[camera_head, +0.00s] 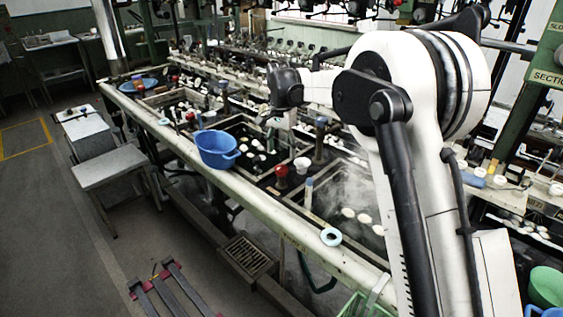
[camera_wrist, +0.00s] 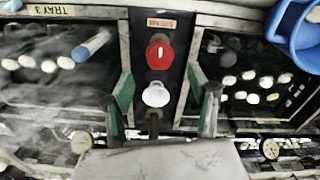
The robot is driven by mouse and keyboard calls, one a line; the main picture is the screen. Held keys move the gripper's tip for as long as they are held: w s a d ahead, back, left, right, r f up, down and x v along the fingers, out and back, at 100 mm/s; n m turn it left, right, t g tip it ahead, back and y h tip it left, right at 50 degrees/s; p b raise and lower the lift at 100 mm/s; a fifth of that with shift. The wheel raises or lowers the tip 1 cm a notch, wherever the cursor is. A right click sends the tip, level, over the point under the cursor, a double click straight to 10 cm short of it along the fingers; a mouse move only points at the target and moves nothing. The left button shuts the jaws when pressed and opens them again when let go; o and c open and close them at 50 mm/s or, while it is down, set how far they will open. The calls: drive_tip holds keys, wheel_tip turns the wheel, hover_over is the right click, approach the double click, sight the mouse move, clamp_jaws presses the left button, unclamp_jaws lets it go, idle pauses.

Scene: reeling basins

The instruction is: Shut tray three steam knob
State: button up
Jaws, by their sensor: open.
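The red steam knob (camera_wrist: 159,52) stands on a dark strip in the wrist view, below a small orange label (camera_wrist: 161,23) that looks like "STEAM". A white line marks its face. A white knob (camera_wrist: 156,95) is just below it. The TRAY 3 label (camera_wrist: 47,11) is on the rim of the steaming basin at left. My gripper (camera_wrist: 161,78) is open, with one green-padded finger on each side of the knobs, touching neither as far as I can tell. In the head view the red knob (camera_head: 281,171) stands between two basins; my fingers cannot be made out there.
A blue bowl (camera_wrist: 296,30) sits at the upper right of the wrist view, and on the bench edge in the head view (camera_head: 217,150). Basins on both sides hold pale cocoons. Steam blurs that side.

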sight(282, 167)
drive_tip(key=shift+r, duration=2.55)
drive_tip(key=s+d+r+n+t, duration=0.1)
drive_tip(key=s+d+r+t, duration=0.1)
drive_tip(key=s+d+r, duration=0.45)
drive_tip(key=s+d+r+n+t, duration=0.15)
drive_tip(key=s+d+r, duration=0.25)
drive_tip(key=s+d, duration=0.6)
drive_tip(key=s+d+f+n+t, duration=0.1)
drive_tip(key=s+d+f, duration=0.1)
drive_tip(key=s, duration=0.6)
drive_tip(key=s+d+f+n+t, duration=0.1)
drive_tip(key=s+d+f, duration=0.1)
drive_tip(key=s, duration=0.7)
drive_tip(key=s+d+f+n+t, duration=0.1)
drive_tip(key=s+f, duration=0.3)
drive_tip(key=s, duration=0.4)
drive_tip(key=shift+s+d+f+t, duration=0.15)
drive_tip(key=shift+s+d+t, duration=0.15)
drive_tip(key=shift+d, duration=0.45)
